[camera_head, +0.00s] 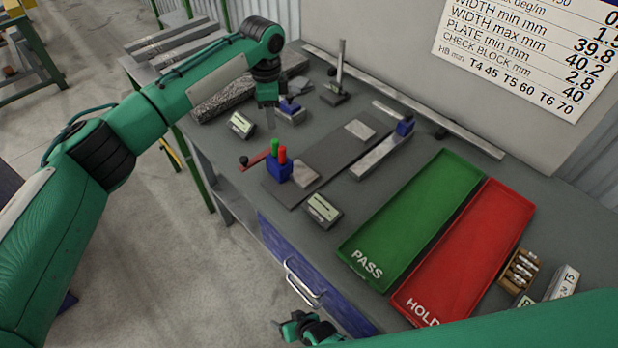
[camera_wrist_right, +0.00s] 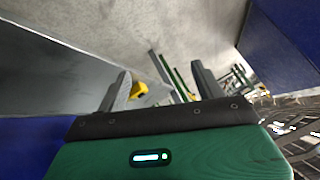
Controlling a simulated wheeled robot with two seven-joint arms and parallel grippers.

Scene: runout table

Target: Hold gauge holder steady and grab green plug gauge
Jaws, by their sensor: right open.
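The gauge holder (camera_head: 279,173) is a small blue block standing on the dark plate near the table's front edge. The green plug gauge (camera_head: 275,147) stands upright in it, beside a red plug gauge (camera_head: 282,155). My left gripper (camera_head: 271,122) points down above and behind the holder, apart from it; its jaw gap cannot be made out. My right gripper (camera_head: 283,327) is low in front of the table, well away from the holder. In the right wrist view my right gripper (camera_wrist_right: 162,85) has its fingers spread, with nothing between them.
A green PASS tray (camera_head: 415,205) and a red HOLD tray (camera_head: 470,250) lie right of the holder. Small display boxes (camera_head: 322,209) (camera_head: 241,124) stand nearby. A drawer handle (camera_head: 303,283) sticks out at the table's front. A stand (camera_head: 338,80) rises at the back.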

